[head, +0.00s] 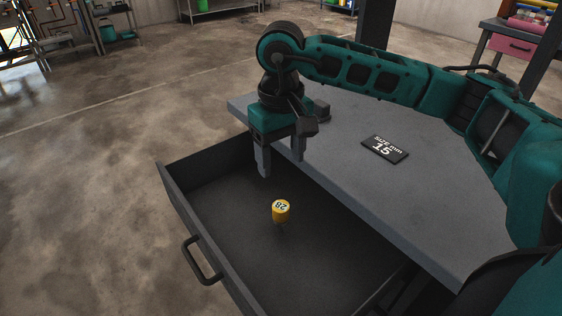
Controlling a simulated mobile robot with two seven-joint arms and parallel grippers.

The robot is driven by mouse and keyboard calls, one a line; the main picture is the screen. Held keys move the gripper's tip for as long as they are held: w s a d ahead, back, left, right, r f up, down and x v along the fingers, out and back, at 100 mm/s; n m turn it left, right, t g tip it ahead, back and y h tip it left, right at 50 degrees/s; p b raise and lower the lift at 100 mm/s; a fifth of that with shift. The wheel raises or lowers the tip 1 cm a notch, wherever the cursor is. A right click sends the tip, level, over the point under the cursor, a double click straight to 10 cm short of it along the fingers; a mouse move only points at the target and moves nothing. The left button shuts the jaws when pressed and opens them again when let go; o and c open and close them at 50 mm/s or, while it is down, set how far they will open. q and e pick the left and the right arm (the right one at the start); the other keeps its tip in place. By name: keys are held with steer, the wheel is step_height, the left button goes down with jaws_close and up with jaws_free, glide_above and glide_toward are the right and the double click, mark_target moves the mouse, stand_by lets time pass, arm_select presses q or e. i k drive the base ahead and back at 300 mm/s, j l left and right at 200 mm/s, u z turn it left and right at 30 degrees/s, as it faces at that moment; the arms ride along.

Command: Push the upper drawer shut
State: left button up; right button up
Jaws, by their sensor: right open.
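The upper drawer (228,256) is pulled well out from under the grey worktop (430,185). Its front panel, with a dark bar handle (201,262), faces lower left. A small yellow cylinder (281,211) marked 28 stands inside on the drawer floor. My right gripper (281,164) points down over the back part of the open drawer, near the worktop edge. Its two fingers are apart with nothing between them. It is apart from the drawer front and the handle. My left gripper does not show.
A black plate (385,149) reading "SIZE mm 15" lies on the worktop. Bare concrete floor (90,200) lies to the left of the drawer front. A pink drawer unit (510,45) stands at the back right, and shelves stand along the far wall.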

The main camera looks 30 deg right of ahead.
mark_target(327, 261)
steer(key=k+j, duration=0.75)
steer(key=k, duration=0.1)
